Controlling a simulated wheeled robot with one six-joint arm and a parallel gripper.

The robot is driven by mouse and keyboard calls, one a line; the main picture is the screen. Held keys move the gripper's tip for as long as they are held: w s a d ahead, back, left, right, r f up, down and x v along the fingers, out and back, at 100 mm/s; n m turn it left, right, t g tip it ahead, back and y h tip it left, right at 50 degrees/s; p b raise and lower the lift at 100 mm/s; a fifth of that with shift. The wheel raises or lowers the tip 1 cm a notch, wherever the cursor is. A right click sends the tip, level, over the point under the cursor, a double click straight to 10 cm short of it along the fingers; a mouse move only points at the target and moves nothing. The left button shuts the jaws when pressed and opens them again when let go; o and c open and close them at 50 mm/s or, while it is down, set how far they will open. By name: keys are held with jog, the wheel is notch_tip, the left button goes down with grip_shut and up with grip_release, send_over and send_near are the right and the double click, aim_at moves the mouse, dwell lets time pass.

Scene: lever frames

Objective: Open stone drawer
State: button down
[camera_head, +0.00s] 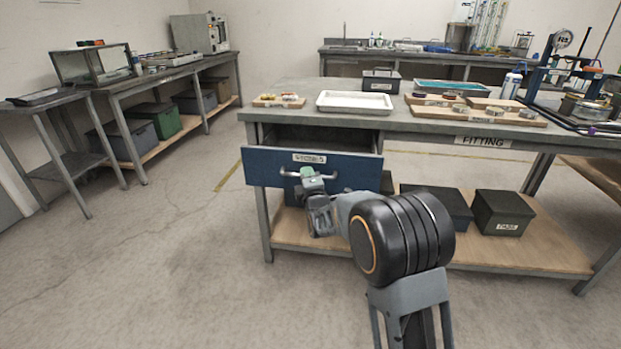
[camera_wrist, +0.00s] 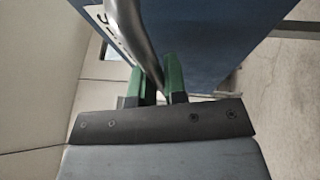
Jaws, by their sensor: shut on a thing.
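The blue drawer (camera_head: 264,169) is under the left end of the workbench and stands pulled out, with its dark inside showing above the front. A pale label (camera_head: 309,158) sits on its front; its text is too small to read surely. The metal bar handle (camera_head: 289,173) runs below the label. My gripper (camera_head: 308,174) is at the handle, shut on it. In the wrist view, the green fingers of my gripper (camera_wrist: 159,82) stand on both sides of the handle (camera_wrist: 134,35), beside the blue drawer front (camera_wrist: 200,40).
The workbench (camera_head: 345,124) carries a white tray (camera_head: 355,102), wooden boards and tools. Dark boxes, including one (camera_head: 502,212) at the right, stand on its lower shelf (camera_head: 480,255). Side benches (camera_head: 150,80) line the left wall. The floor (camera_head: 150,230) at the left is clear.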

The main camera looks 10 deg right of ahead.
jog(key=shift+s+a, duration=0.2)
jog(key=shift+s, duration=0.75)
jog(key=c, duration=1.2)
grip_release()
jog(key=shift+a, duration=0.1)
jog(key=p+v, duration=0.1)
jog(key=v, duration=1.2)
jog(key=shift+s, duration=0.4)
